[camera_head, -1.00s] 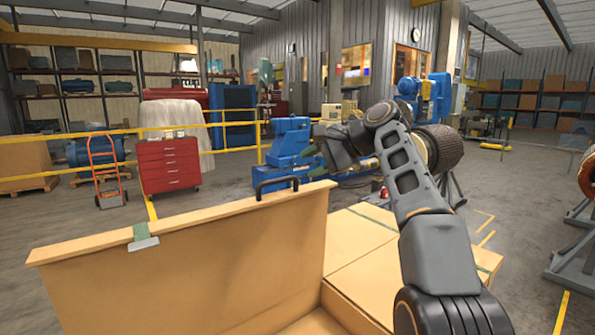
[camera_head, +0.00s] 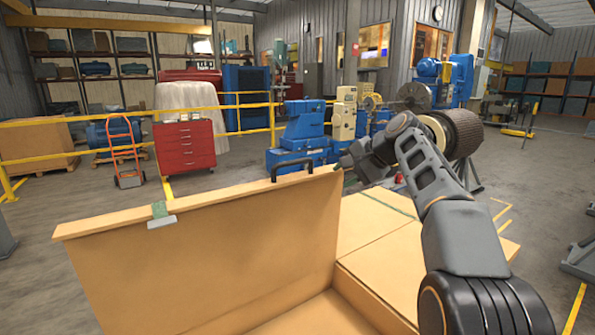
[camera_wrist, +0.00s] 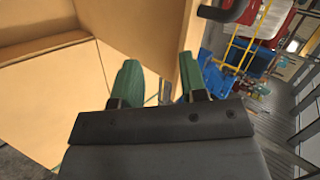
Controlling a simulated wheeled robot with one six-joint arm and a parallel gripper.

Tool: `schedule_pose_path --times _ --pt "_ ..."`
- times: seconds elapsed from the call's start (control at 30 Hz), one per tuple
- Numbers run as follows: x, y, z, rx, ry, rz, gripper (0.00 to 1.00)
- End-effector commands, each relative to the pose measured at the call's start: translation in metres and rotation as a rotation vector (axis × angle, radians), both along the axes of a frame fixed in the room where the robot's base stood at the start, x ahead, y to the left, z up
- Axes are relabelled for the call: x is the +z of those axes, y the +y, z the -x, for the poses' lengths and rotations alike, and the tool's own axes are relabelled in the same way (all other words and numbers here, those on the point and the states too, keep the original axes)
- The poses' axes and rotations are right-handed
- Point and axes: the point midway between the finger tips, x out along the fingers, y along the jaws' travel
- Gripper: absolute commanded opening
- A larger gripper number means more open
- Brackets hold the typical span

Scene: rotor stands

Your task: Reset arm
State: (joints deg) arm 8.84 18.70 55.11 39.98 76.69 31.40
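The tan case also fills the left of the wrist view (camera_wrist: 140,25). In the head view the fingertips are small and partly hidden.
The case has a black handle (camera_head: 292,169) on its top edge and a flat section (camera_head: 375,220) on the right. Blue machinery (camera_head: 302,135) and a dark ribbed rotor (camera_head: 463,132) stand behind. A red tool chest (camera_head: 184,146) and orange hand truck (camera_head: 123,150) stand left.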

Motion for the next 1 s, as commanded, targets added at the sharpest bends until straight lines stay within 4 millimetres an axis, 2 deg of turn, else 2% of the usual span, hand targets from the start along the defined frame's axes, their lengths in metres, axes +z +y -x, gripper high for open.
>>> schedule_pose_path --times 0.03,0.1,0.17,0.27,0.4,0.6,0.7,0.8,0.9,1.0 --pt "-0.022 -0.004 0.008 0.006 0.005 0.070 0.39" --pt "-0.052 -0.011 0.021 0.027 0.008 0.176 0.39" --pt "-0.078 -0.016 0.037 0.053 0.014 0.266 0.39" --pt "-0.119 -0.022 0.072 0.115 0.024 0.415 0.39" --pt "-0.175 -0.029 0.131 0.228 0.035 0.604 0.39" --pt "-0.246 -0.035 0.219 0.389 0.044 0.808 0.39" --pt "-0.274 -0.036 0.256 0.437 0.045 0.866 0.39" --pt "-0.290 -0.035 0.282 0.458 0.043 0.892 0.39" --pt "-0.292 -0.032 0.293 0.458 0.017 0.899 0.39" --pt "-0.286 -0.030 0.295 0.449 -0.016 0.906 0.39"
